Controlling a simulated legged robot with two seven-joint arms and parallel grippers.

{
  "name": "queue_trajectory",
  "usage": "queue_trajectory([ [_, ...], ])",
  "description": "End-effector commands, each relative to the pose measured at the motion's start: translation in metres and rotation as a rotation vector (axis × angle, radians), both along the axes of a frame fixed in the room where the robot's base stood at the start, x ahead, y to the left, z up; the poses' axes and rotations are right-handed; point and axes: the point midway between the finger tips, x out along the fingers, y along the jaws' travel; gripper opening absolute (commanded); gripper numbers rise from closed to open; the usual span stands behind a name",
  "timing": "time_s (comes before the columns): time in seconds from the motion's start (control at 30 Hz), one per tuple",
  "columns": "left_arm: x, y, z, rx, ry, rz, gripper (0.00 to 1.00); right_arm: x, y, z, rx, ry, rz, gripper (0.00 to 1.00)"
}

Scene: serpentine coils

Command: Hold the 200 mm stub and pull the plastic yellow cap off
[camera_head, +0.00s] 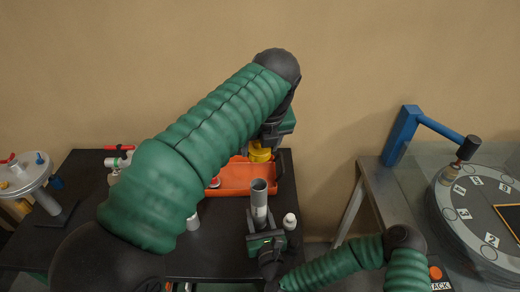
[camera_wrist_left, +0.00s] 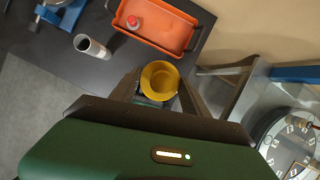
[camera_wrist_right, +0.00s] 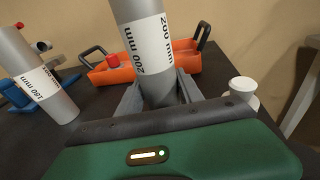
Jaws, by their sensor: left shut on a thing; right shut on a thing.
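The yellow cap (camera_head: 259,153) is held in my left gripper (camera_head: 262,144), above and apart from the stub. The left wrist view shows the cap (camera_wrist_left: 160,80) between the fingers, with its hollow side facing the camera. The grey 200 mm stub (camera_head: 259,200) stands roughly upright with its open top end bare. My right gripper (camera_head: 266,240) is shut around its lower part. In the right wrist view the stub (camera_wrist_right: 150,45) shows its white "200 mm" label between the fingers (camera_wrist_right: 162,92). The stub's lower end is hidden there.
An orange tray (camera_head: 238,191) with a red-capped item lies behind the stub on the dark table. A white bottle (camera_head: 290,221) stands close to the right. A 180 mm stub (camera_wrist_right: 40,85) stands left. A round numbered station (camera_head: 475,215) is far right.

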Motion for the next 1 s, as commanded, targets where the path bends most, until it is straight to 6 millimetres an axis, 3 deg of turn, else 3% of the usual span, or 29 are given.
queue_trajectory([
  [0.5, 0.000, 0.000, 0.028, -0.001, 0.000, 0.000, 0.12, 0.000, 0.000, 0.001, 0.001, -0.003, 0.000, 0.11],
  [1.0, 0.000, 0.000, 0.023, 0.000, 0.000, 0.000, 0.12, 0.000, 0.000, -0.004, 0.002, -0.003, 0.000, 0.11],
])
